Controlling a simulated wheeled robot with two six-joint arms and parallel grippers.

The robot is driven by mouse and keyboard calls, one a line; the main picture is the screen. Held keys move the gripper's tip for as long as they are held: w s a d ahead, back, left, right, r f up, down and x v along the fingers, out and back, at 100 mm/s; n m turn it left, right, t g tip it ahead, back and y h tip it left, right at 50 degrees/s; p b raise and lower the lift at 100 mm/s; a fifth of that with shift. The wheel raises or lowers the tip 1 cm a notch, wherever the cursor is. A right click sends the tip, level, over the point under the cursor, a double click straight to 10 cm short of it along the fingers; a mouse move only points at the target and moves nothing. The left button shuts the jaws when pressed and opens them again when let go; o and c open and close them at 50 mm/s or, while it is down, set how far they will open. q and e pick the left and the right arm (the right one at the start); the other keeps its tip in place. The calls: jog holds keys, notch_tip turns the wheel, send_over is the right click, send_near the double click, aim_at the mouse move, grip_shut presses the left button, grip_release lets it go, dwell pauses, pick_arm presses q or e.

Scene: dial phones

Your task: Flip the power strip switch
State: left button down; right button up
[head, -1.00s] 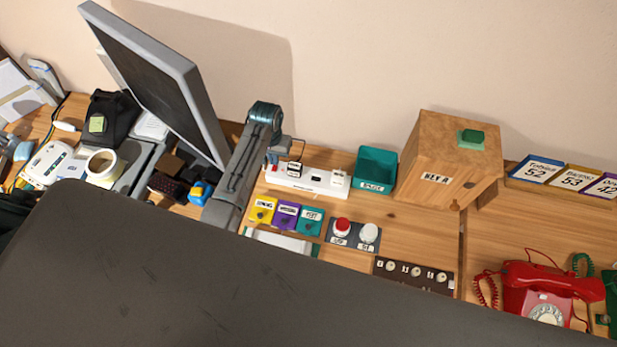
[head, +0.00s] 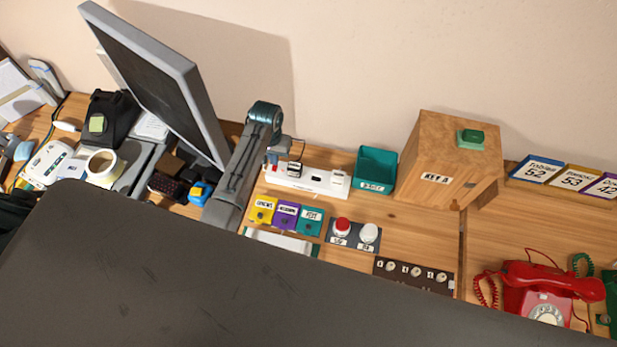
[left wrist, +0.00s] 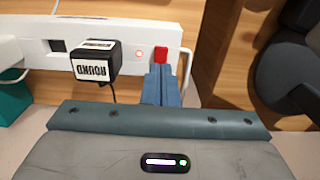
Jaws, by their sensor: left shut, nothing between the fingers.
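The white power strip (head: 318,183) lies on the wooden desk near the wall; it also crosses the left wrist view (left wrist: 205,42). Its red switch (left wrist: 160,54) sits near one end, beside a small round reddish light (left wrist: 139,54). A black plug labelled ROUND (left wrist: 96,62) is in the strip. My left gripper (left wrist: 160,70) is shut and empty, with its blue-grey fingertips right at the red switch; I cannot tell whether they touch it. In the head view my left gripper (head: 272,158) is over the strip's left end. My right gripper is not in view.
A teal bin (head: 376,170) and a wooden box (head: 447,165) stand right of the strip. A monitor (head: 160,80) stands left, a red phone (head: 545,290) far right.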

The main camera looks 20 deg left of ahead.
pick_arm(q)
jog(key=shift+f+b, duration=0.35)
jog(key=shift+f, duration=0.55)
dwell(0.5)
notch_tip(320, 180, up, 3)
jog(key=shift+f+p, duration=0.2)
jog(key=shift+p, duration=0.85)
jog(key=shift+r, duration=2.25)
